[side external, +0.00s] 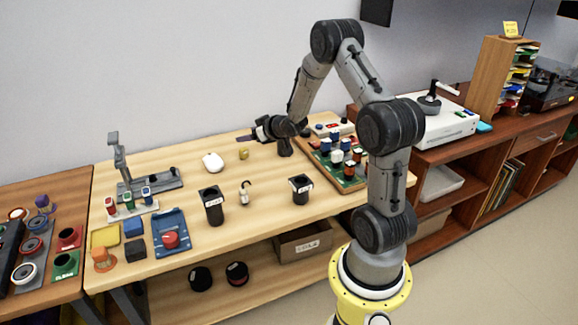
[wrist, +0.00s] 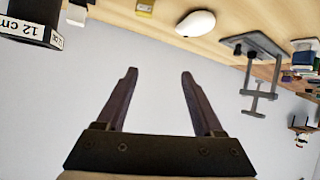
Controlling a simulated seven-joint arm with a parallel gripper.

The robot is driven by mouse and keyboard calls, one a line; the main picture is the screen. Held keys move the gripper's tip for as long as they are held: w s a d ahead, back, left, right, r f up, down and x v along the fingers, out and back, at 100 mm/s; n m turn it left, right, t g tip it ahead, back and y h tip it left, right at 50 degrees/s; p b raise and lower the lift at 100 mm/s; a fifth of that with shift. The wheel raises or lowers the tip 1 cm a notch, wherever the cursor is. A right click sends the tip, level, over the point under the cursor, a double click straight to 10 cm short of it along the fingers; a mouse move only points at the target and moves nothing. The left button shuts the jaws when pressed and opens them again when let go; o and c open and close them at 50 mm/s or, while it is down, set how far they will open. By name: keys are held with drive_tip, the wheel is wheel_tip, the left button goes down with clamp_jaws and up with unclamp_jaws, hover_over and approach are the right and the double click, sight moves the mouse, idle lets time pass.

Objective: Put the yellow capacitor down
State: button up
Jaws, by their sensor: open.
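A small yellow cylinder (side external: 243,154), which looks like the yellow capacitor, rests on the wooden table near its back. A yellow piece (wrist: 145,7) shows at the top edge of the wrist view, partly cut off; it looks like the same capacitor. My gripper (side external: 243,139) is held low near the back wall, its fingers pointing left in the side view. In the wrist view my gripper (wrist: 158,75) has its two fingers spread apart with only grey wall between them. It is open, empty and apart from the yellow piece.
A white mouse (side external: 212,163) lies left of the cylinder. A green board (side external: 338,176) with several components stands right of my gripper. Black labelled cups (side external: 212,207) (side external: 300,190) stand towards the front. A grey clamp stand (side external: 150,184) is at back left.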

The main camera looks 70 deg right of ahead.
drive_tip(key=s+a+r+n+g+y, duration=0.1)
drive_tip(key=s+a+r, duration=0.3)
drive_tip(key=a+r, duration=0.4)
drive_tip(key=s+a+r+g, duration=0.25)
drive_tip(key=a+r, duration=0.45)
drive_tip(key=a, duration=0.4)
drive_tip(key=s+a+n+g+y, duration=0.1)
drive_tip(key=s+a+y, duration=0.1)
drive_tip(key=s+a, duration=0.5)
drive_tip(key=s+a+n+g+y, duration=0.1)
drive_tip(key=s+a+y, duration=0.1)
drive_tip(key=s+a, duration=0.5)
drive_tip(key=s, duration=0.6)
drive_tip(key=shift+s+n, duration=0.25)
drive_tip(key=shift+n, duration=0.05)
